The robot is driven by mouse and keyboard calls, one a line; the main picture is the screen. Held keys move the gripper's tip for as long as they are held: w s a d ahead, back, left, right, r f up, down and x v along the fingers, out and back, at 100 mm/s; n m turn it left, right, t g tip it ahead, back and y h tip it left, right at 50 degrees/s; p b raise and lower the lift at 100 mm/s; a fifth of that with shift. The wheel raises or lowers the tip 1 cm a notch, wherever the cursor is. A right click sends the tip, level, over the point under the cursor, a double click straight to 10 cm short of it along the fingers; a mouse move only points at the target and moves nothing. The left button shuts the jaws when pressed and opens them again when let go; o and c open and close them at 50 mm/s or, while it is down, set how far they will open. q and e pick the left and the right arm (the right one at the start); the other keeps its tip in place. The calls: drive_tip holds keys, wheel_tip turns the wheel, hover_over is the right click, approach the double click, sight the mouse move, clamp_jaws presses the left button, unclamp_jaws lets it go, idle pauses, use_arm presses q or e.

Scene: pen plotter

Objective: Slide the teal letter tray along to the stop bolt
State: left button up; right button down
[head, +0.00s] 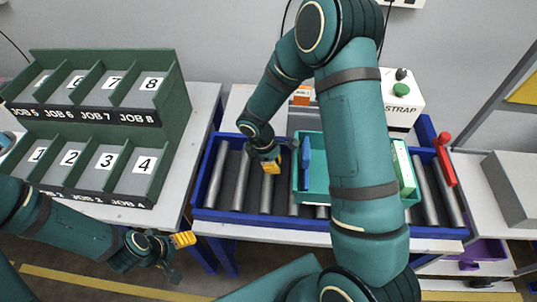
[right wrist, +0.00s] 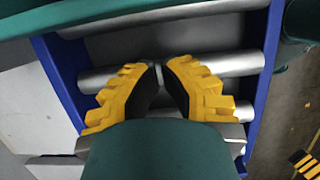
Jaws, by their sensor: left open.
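The teal letter tray (head: 318,165) sits on the rollers of the blue-framed conveyor (head: 208,213), right of its middle. My right arm crosses in front and hides much of the tray. A blue item (head: 305,160) and a white-and-green item (head: 403,167) stand in it. The red stop bolt (head: 445,160) stands at the conveyor's right end, clear of the tray. My right gripper (head: 271,167) is just left of the tray's left wall, over the rollers. My left gripper (head: 183,242) is open and empty, low left.
Bare rollers (head: 240,180) lie left of the tray, and a short stretch (head: 428,195) lies between it and the stop bolt. A green job rack (head: 180,95) stands at the left. A grey box (head: 515,180) is at right.

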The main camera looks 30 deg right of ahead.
drive_tip(key=s+d, duration=0.1)
drive_tip(key=d, duration=0.2)
drive_tip(key=shift+s+r, duration=0.2)
drive_tip(key=shift+s, duration=0.15)
drive_tip(key=s+d, duration=0.3)
drive_tip(key=d, duration=0.1)
drive_tip(key=s+d+b, duration=0.1)
drive_tip(key=s+d, duration=0.2)
drive_tip(key=d, duration=0.2)
drive_tip(key=s+d, duration=0.3)
drive_tip(key=d, duration=0.2)
drive_tip(key=shift+d, duration=0.2)
drive_tip(key=shift+s+d, duration=0.1)
drive_tip(key=shift+d, duration=0.15)
